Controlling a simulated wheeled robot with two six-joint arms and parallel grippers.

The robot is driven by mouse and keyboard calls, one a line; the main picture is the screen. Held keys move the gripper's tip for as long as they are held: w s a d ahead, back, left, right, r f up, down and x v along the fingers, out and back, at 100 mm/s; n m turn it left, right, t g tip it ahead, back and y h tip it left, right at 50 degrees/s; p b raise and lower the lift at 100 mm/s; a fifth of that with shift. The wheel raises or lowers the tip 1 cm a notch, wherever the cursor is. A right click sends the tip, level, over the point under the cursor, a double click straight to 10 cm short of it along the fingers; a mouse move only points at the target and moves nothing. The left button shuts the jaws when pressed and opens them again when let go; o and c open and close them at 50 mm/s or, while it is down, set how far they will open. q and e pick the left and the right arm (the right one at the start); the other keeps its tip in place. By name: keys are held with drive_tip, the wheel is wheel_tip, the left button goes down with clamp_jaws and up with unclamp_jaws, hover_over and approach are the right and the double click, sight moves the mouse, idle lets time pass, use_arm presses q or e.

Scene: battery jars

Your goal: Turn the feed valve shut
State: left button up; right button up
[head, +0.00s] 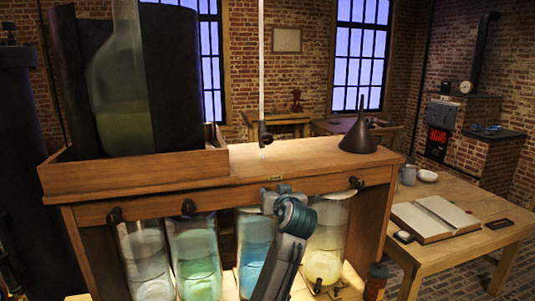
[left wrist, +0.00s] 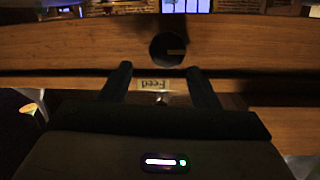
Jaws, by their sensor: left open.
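The feed valve seems to be the black fitting (head: 265,133) at the lower end of the pale hanging tube, above the wooden cabinet top. In the left wrist view a dark round shape (left wrist: 167,48) shows against the wood, beyond and between the fingertips; I cannot tell if it is part of the valve. A small "Feed" label (left wrist: 163,85) shows between the fingers and sits on the cabinet's front edge (head: 276,177). My left gripper (head: 278,191) is open and empty in front of the cabinet; its fingers also show in the left wrist view (left wrist: 161,72). My right gripper is not in view.
Several glass jars (head: 194,255) stand under the cabinet, with black knobs (head: 188,207) along its front rail. A dark funnel (head: 358,135) and a large bottle (head: 122,85) stand on top. A table (head: 470,205) with an open book is at right.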

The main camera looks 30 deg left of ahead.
sight(268, 138)
use_arm(q)
drive_tip(key=w+a+r+n+y, duration=0.1)
drive_tip(key=w+r+n+y, duration=0.15)
drive_tip(key=r, duration=1.05)
drive_tip(key=p+x, duration=0.6)
drive_tip(key=x, duration=0.4)
drive_tip(key=shift+w+f, duration=0.15)
drive_tip(key=shift+w+a+f, duration=0.1)
drive_tip(key=shift+w+a, duration=0.15)
drive_tip(key=shift+w, duration=0.05)
drive_tip(key=shift+f, duration=0.1)
drive_tip(key=c, duration=0.9)
